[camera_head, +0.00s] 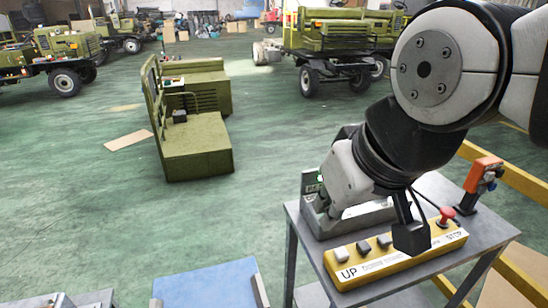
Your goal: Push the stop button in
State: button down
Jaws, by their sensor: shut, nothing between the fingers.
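The stop button (446,215) is a red mushroom knob standing up at the right end of a yellow control box (338,281). The white label reads "UP" at the left end and "STOP" below the red knob. My gripper (411,238) shows as a dark shape, shut and empty, to the left of the stop button in the picture and a little lower. It covers part of the box and its label. The knob is in clear view and a gap shows between it and my gripper. How high my gripper is above the box is hard to tell.
Small grey and dark buttons (363,247) line the box to the left. The box stands on a grey metal table (440,188). A grey metal fixture (318,222) is behind it, partly hidden by my arm. A red-orange tool (484,174) stands behind the stop button. Yellow rails (520,182) run at right.

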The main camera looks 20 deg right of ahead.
aim_at(447, 213)
jog(key=z, duration=0.4)
jog(key=j+z, duration=0.15)
jog(key=z, duration=0.25)
jog(key=k+z, duration=0.1)
jog(key=z, duration=0.7)
jog(key=i+l, duration=0.15)
jog(key=l, duration=0.15)
jog(key=i+l, duration=0.1)
jog(key=l, duration=0.2)
